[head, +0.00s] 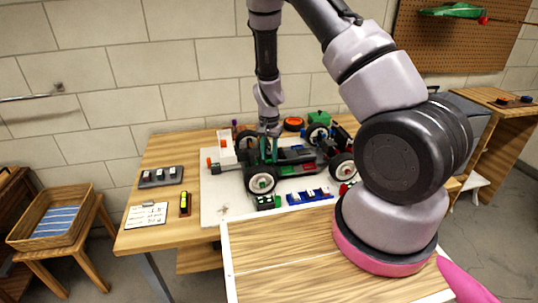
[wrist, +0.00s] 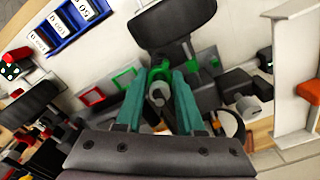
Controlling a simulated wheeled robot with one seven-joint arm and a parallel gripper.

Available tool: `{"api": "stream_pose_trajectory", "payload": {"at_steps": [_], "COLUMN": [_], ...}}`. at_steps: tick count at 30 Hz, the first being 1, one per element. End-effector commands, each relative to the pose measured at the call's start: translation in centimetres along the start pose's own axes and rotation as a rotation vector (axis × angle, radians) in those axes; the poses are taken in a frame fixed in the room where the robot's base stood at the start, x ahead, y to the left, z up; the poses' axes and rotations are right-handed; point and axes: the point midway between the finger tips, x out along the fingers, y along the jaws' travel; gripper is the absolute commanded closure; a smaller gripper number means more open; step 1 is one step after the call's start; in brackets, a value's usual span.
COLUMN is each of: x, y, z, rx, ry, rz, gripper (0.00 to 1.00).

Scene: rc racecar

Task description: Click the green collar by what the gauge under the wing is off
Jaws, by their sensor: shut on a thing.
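The racecar (head: 300,158) stands on a white mat (head: 220,205) on the wooden table. My gripper (head: 268,142) points down over the car's left part, near the white wing (head: 226,150). In the wrist view my gripper's teal fingers (wrist: 159,80) are shut on the green collar (wrist: 160,70), which sits around a grey cylinder. The fingers cover the collar's sides. The wing also shows at the right of the wrist view (wrist: 296,65). I cannot make out a gauge reading under it in either view.
A blue rack of white labelled tiles (wrist: 66,26) lies beside the car, with a green dotted block (head: 266,202) near it. A clipboard (head: 147,215), a yellow-black tool (head: 185,204) and a dark tray (head: 160,177) lie left of the mat. Wheels (head: 262,180) stand close to my gripper.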

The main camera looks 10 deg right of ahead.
Motion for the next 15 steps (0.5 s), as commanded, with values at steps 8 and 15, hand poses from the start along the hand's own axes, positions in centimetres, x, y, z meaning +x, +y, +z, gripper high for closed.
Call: {"api": "stream_pose_trajectory", "payload": {"at_steps": [8, 15], "x": [0.0, -0.26], "y": [0.0, -0.03], "z": [-0.01, -0.02], "rx": [-0.002, -0.003], "ry": [0.0, 0.0], "rz": [0.0, -0.001], "gripper": [0.32, 0.32]}}
